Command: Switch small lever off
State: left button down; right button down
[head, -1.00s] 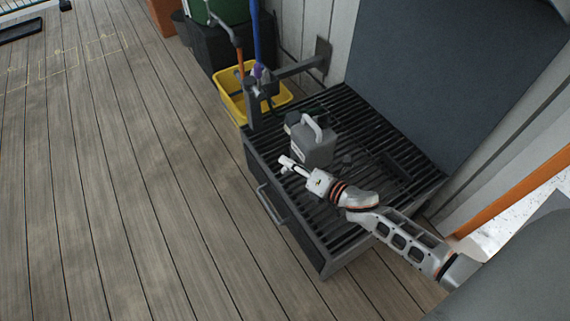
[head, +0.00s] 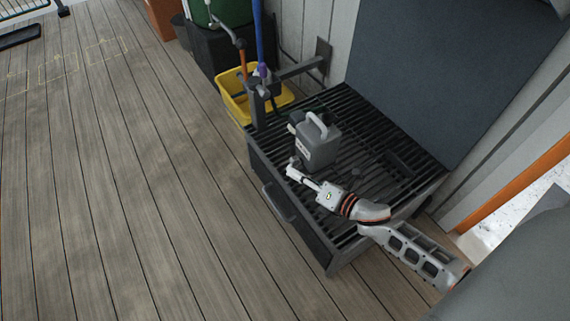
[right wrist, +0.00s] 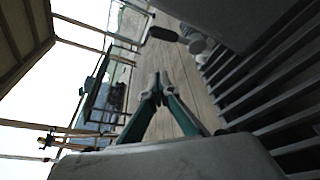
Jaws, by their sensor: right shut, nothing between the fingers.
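My right gripper (head: 291,171) is shut and empty in the head view, low over the front left edge of the slatted bench (head: 400,148). Its closed fingers also show in the right wrist view (right wrist: 159,80), pointing along the side of the slats. A small grey rounded part (head: 296,161) sits right by the fingertips; I cannot tell whether it is the small lever or whether they touch. In the right wrist view, rounded grey parts (right wrist: 197,45) and a dark oval part (right wrist: 162,33) lie ahead of the fingers. My left gripper is not in view.
A grey jug (head: 318,148) with a pale handle stands on the slats just behind the gripper. A dark handle (head: 280,203) sticks out from the bench front. A yellow bucket (head: 236,104) stands behind. The plank floor at left is clear.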

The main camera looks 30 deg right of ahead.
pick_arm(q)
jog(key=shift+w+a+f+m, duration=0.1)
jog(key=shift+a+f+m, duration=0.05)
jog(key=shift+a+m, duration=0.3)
pick_arm(e)
jog(key=shift+f+v, duration=0.2)
jog(key=shift+v, duration=1.1)
jog(key=shift+f+v, duration=0.15)
jog(key=shift+v, duration=1.15)
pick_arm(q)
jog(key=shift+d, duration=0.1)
pick_arm(e)
jog(key=shift+d, duration=0.1)
